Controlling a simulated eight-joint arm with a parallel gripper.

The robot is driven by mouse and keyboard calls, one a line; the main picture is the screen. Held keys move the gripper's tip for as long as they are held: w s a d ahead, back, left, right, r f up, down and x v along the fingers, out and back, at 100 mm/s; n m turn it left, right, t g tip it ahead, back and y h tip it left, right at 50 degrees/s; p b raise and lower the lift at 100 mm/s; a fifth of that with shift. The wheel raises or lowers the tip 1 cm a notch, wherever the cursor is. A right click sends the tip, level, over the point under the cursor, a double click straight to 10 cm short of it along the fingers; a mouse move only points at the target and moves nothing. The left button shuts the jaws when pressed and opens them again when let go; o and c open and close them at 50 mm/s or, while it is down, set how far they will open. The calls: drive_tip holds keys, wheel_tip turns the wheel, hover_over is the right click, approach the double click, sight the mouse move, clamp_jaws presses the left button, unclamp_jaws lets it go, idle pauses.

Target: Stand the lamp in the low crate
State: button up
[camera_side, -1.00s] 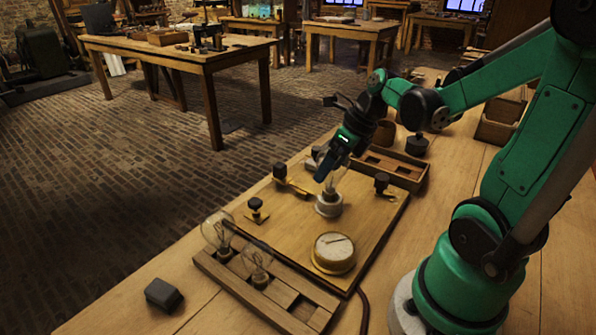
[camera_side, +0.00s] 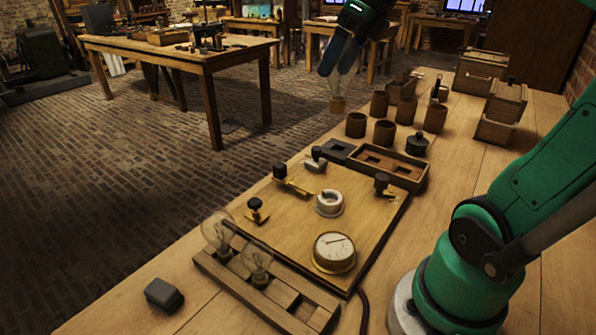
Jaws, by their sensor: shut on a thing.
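My gripper (camera_side: 338,76) is high at the top middle, shut on a lamp. The lamp (camera_side: 338,104) hangs below the fingers, with its brass cap down and its glass partly hidden by them. It is well above the table and the board. A low wooden crate (camera_side: 212,270) with compartments lies at the front left. Two glass bulbs (camera_side: 217,232) (camera_side: 257,262) stand in it, and compartments toward its right end look empty. The white round socket (camera_side: 329,203) on the board is empty.
A wooden board (camera_side: 290,222) carries a round dial (camera_side: 334,252) and black-knobbed switches (camera_side: 256,208). Another compartmented wooden tray (camera_side: 415,180) lies behind it, with several brown jars (camera_side: 384,132) beyond. A dark block (camera_side: 163,294) lies at the front left. Lidded boxes (camera_side: 505,100) stand at the back right.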

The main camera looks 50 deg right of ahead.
drive_tip(key=d+f+m+h, duration=0.2)
drive_tip(key=d+m, duration=0.2)
drive_tip(key=d, duration=1.7)
drive_tip(key=shift+t, duration=0.3)
wheel_tip(320, 180, down, 19)
drive_tip(key=shift+f, duration=0.2)
drive_tip(key=shift+f, duration=0.15)
